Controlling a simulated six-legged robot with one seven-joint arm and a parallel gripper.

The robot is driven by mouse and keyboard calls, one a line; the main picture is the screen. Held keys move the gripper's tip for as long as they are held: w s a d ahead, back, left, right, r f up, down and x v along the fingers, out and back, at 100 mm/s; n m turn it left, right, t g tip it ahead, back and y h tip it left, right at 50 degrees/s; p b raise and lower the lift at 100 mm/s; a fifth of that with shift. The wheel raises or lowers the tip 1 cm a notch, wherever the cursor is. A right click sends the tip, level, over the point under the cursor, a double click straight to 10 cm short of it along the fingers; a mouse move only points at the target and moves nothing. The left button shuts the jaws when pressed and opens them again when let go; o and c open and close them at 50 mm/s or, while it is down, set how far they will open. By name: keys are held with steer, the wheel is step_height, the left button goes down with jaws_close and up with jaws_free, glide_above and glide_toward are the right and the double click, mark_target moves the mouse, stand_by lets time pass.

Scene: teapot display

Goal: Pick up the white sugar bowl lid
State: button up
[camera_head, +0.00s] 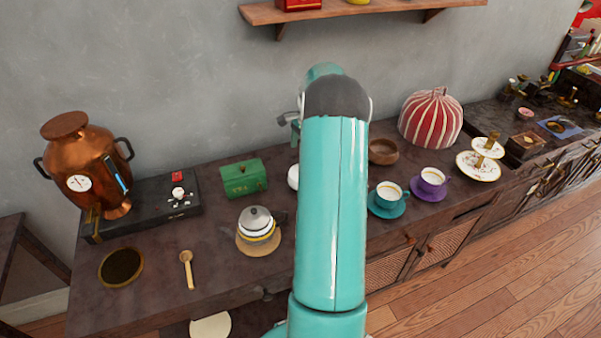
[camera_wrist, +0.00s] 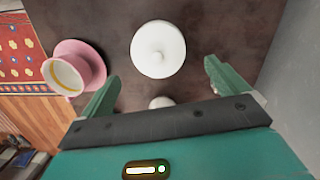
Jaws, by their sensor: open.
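The white round lid with a small central knob (camera_wrist: 158,49) is in the upper middle of the wrist view, seen from above. I cannot tell whether it sits on the bowl. My gripper (camera_wrist: 161,76) is open, with its two green fingers apart and nothing between the tips. The lid lies just beyond the fingertips, roughly centred between them. A second, smaller white thing (camera_wrist: 160,102) shows between the fingers, partly hidden by my gripper body. In the head view a white rounded object (camera_head: 293,177) shows at the left edge of my arm, which hides most of it.
A pink cup and saucer (camera_wrist: 97,66) stand left of the lid. In the head view a green box (camera_head: 243,178), a teapot (camera_head: 258,229) and a copper urn (camera_head: 88,165) stand to the left. Teal (camera_head: 388,197) and purple (camera_head: 431,184) cups stand right of my arm. A wall runs behind.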

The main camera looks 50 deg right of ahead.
steer(key=shift+s+a+f, duration=0.1)
steer(key=shift+s+f, duration=0.25)
steer(key=shift+w+f, duration=0.3)
steer(key=shift+f, duration=0.35)
steer(key=shift+s+a+f, duration=0.15)
steer(key=shift+a+f, duration=0.05)
steer(key=shift+f, duration=0.15)
steer(key=shift+a+f, duration=0.2)
steer(key=shift+f, duration=1.7)
